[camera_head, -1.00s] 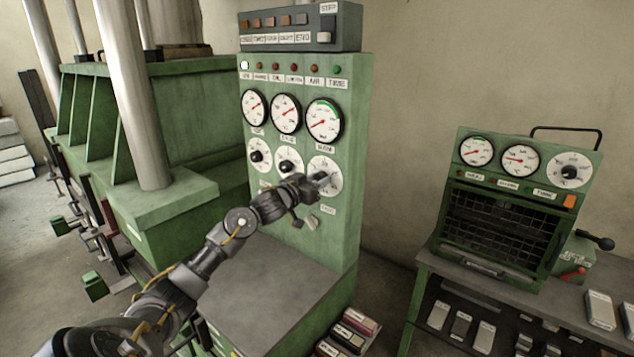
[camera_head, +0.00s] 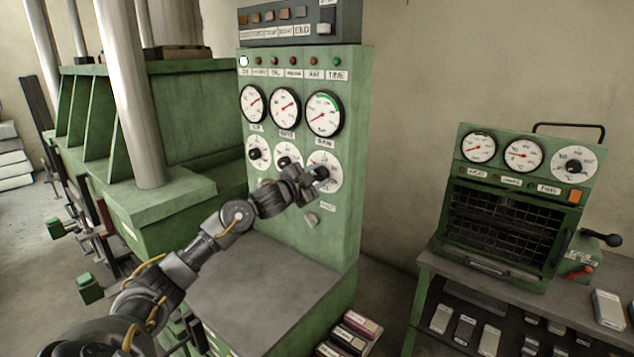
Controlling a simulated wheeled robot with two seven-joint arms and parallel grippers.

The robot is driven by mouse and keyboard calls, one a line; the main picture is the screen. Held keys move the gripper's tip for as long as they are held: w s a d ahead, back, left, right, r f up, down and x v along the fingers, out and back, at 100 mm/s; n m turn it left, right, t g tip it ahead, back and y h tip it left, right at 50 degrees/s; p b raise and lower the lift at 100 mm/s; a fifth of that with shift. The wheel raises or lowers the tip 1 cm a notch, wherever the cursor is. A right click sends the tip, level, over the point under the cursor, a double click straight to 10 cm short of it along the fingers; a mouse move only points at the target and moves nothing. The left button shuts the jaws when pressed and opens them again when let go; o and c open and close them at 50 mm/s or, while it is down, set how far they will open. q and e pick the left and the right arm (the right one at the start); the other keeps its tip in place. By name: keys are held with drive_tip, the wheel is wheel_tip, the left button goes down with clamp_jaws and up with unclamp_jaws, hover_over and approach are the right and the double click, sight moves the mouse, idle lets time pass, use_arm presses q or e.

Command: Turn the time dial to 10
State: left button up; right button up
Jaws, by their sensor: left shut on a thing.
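The green control panel (camera_head: 344,230) carries three white dials with dark knobs in its lower row. My left gripper (camera_head: 316,174) is at the rightmost of these, a white dial (camera_head: 334,182), shut on its dark knob (camera_head: 321,172). The gripper covers part of the dial's left side. The numbers on the dial are too small to read, so I cannot tell its setting. The left dial (camera_head: 253,162) and the middle dial (camera_head: 294,151) stand beside it; the arm partly covers the middle one. My right gripper is not in view.
Three round gauges, including the large right one (camera_head: 325,115), sit above the dials. A grey bench top (camera_head: 250,285) lies under the arm. A small green oven (camera_head: 505,225) stands on a table at right.

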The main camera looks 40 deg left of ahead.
use_arm(q)
drive_tip(key=m+b, duration=0.4)
drive_tip(key=m, duration=0.2)
drive_tip(key=shift+f, duration=0.2)
drive_tip(key=m+b, duration=0.3)
drive_tip(key=m, duration=0.3)
idle(0.5)
drive_tip(key=o, duration=1)
drive_tip(key=shift+r, duration=0.1)
drive_tip(key=shift+s, duration=0.1)
drive_tip(key=s+b, duration=0.5)
drive_tip(key=s, duration=0.5)
drive_tip(key=shift+s+d, duration=0.15)
drive_tip(key=shift+s, duration=0.15)
